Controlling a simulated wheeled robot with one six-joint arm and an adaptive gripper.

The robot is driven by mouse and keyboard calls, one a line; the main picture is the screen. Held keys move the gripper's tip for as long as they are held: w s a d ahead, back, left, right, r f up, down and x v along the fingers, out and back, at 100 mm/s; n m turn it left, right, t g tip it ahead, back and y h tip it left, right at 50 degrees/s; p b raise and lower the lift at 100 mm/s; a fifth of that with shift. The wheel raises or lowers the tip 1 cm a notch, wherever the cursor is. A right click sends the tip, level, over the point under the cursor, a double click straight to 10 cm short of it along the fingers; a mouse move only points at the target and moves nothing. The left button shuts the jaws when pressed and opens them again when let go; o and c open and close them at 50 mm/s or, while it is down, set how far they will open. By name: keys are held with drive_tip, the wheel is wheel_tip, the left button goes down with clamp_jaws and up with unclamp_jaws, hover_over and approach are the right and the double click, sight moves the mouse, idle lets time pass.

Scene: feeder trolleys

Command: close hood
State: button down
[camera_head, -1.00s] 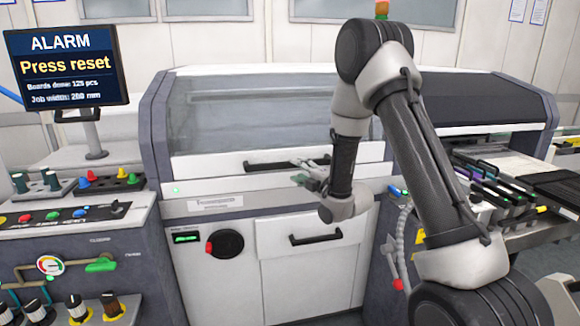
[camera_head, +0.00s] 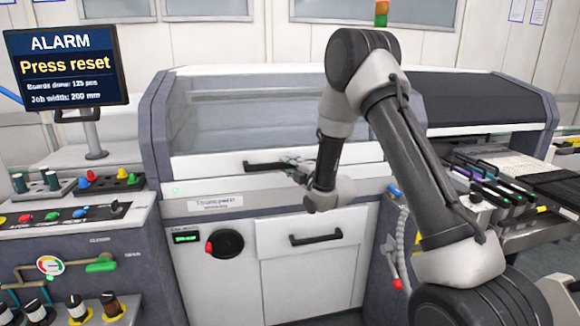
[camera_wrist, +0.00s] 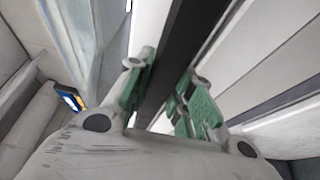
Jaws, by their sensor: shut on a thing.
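The hood (camera_head: 255,115) of the middle machine has a large clear window and a white front strip. Its front edge lies low, near the machine's front panel; I cannot tell whether a small gap is left. A black bar handle (camera_head: 262,167) runs across the strip. My gripper (camera_head: 290,164) is at the right part of this handle and hides some of it. In the wrist view the dark handle (camera_wrist: 182,45) passes between the green-padded fingers of my gripper (camera_wrist: 160,98), which is shut on it.
Below are a white door with a black handle (camera_head: 315,237) and a round black knob (camera_head: 226,243). A screen (camera_head: 67,65) reads "ALARM Press reset". A button console (camera_head: 75,214) stands at the left. Feeders (camera_head: 490,180) sit at the right.

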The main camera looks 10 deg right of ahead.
drive_tip(key=s+r, duration=0.4)
drive_tip(key=r, duration=0.3)
drive_tip(key=shift+r+g, duration=0.3)
drive_tip(key=shift+g, duration=0.1)
drive_tip(key=c, duration=1.2)
unclamp_jaws()
drive_tip(key=shift+f, duration=0.1)
drive_tip(key=shift+c, duration=0.2)
drive_tip(key=v, duration=0.7)
drive_tip(key=shift+s, duration=0.25)
drive_tip(key=shift+d+h, duration=0.1)
drive_tip(key=shift+h, duration=0.2)
